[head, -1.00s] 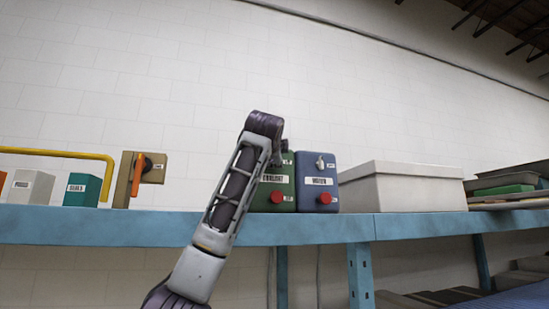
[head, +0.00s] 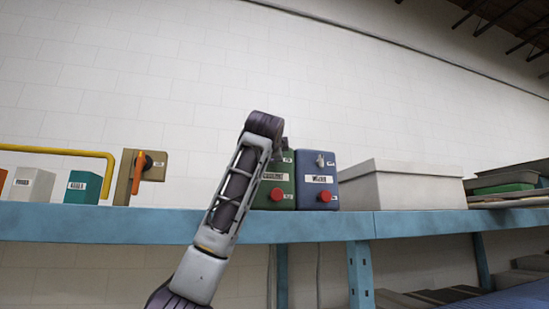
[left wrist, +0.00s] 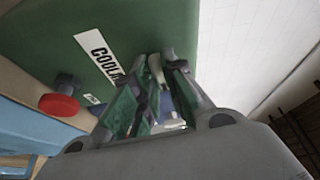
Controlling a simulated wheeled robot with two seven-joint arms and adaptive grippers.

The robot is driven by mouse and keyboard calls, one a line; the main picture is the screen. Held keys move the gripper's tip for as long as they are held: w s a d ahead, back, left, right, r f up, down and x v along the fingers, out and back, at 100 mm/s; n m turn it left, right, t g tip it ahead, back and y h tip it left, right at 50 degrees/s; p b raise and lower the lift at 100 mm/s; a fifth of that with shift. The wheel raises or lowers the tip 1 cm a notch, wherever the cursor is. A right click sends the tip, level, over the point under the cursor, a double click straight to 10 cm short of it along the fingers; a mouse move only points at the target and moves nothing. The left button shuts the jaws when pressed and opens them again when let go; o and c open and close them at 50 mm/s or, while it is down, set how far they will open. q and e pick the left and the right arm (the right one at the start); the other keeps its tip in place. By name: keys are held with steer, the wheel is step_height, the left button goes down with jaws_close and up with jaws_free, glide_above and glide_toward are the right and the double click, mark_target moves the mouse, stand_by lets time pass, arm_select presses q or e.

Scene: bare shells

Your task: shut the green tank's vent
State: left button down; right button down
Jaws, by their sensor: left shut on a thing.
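The green tank (head: 287,163) stands on the blue shelf, partly behind my left arm. It has a white label and a red knob (head: 277,195) low on its front. In the left wrist view, the green tank (left wrist: 60,30) fills the upper left, with its label reading "COOL..." and its red knob (left wrist: 59,104). My left gripper (left wrist: 158,80) is shut on a small pale piece (left wrist: 156,68) at the tank, apparently the vent's handle. The fingers hide most of it, and its setting cannot be told. In the head view my left gripper (head: 281,142) is mostly hidden behind its wrist.
A blue tank (head: 314,165) with its own small grey vent (head: 320,160) and red knob stands close on the right. A pale box (head: 405,188) is further right. A tan box with an orange lever (head: 138,172) stands left. The shelf edge (head: 110,222) runs below.

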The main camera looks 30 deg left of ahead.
arm_select(q)
steer(key=n, duration=0.1)
steer(key=n+b, duration=0.1)
steer(key=n, duration=0.1)
steer(key=n+t+y+b, duration=0.1)
steer(key=shift+w+d+f, duration=0.1)
steer(key=shift+f, duration=0.2)
steer(key=n+y, duration=0.1)
steer(key=n, duration=0.2)
steer(key=shift+b, duration=0.4)
steer(key=n+y, duration=0.2)
steer(key=n, duration=0.2)
steer(key=shift+w, duration=0.1)
steer(key=n+y, duration=0.1)
steer(key=n, duration=0.1)
steer(key=n+y, duration=0.1)
steer(key=n, duration=0.1)
steer(key=shift+w+d+f+n+g, duration=0.1)
steer(key=shift+d+n+g, duration=0.05)
steer(key=shift+n+g, duration=0.2)
steer(key=n+y, duration=0.1)
steer(key=n, duration=0.1)
steer(key=n+g+y+p, duration=0.1)
steer(key=n, duration=0.1)
steer(key=shift+g, duration=0.25)
steer(key=shift+n+g+y+p, duration=0.3)
steer(key=shift+n+p, duration=0.05)
steer(key=shift+n, duration=0.6)
